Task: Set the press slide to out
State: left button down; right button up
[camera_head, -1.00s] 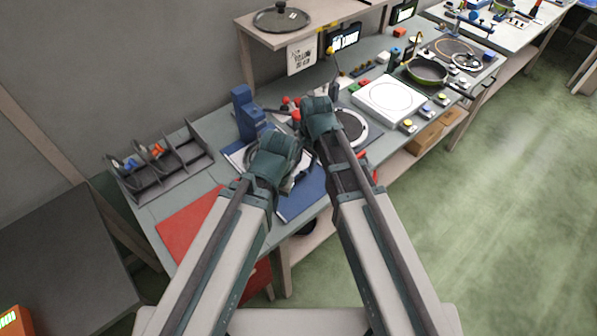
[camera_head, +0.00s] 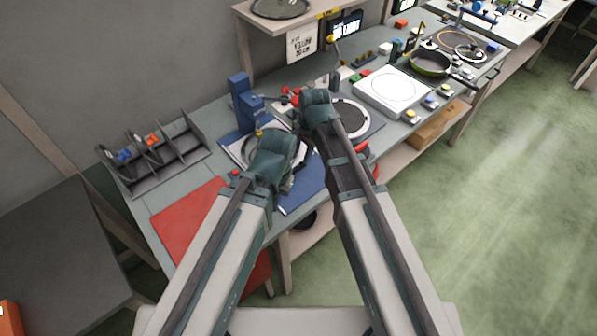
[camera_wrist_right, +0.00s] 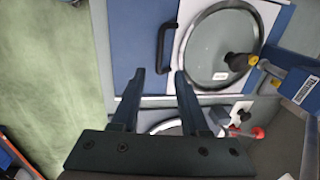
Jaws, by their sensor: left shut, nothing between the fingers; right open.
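The blue press (camera_head: 240,100) stands at the back of the bench; its arm with a label shows in the right wrist view (camera_wrist_right: 298,88). Its slide is a blue plate (camera_wrist_right: 132,35) with a black bar handle (camera_wrist_right: 162,48), beside a round glass lid (camera_wrist_right: 208,45) with a black knob. In the head view the blue plate (camera_head: 302,190) is partly hidden by my arms. My right gripper (camera_wrist_right: 160,74) is open, with the handle's near end appearing between its fingertips; I cannot tell the depth gap. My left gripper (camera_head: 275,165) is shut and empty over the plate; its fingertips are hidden.
A red mat (camera_head: 190,222) and a divided grey rack (camera_head: 165,165) lie to the left. A dark round plate (camera_head: 350,117), a white hob (camera_head: 392,90) and a green pan (camera_head: 430,63) are to the right. A shelf (camera_head: 310,22) overhangs the back. Green floor is open at right.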

aim_at(298, 169)
pick_arm(q)
notch_tip(298, 169, down, 8)
jog(key=b, duration=0.7)
jog(key=shift+f, duration=0.2)
pick_arm(e)
jog(key=f, duration=0.5)
jog(key=w+a+f, duration=0.1)
jog(key=f, duration=0.2)
jog(key=shift+w+f, duration=0.1)
jog(key=shift+f, duration=0.15)
grip_shut()
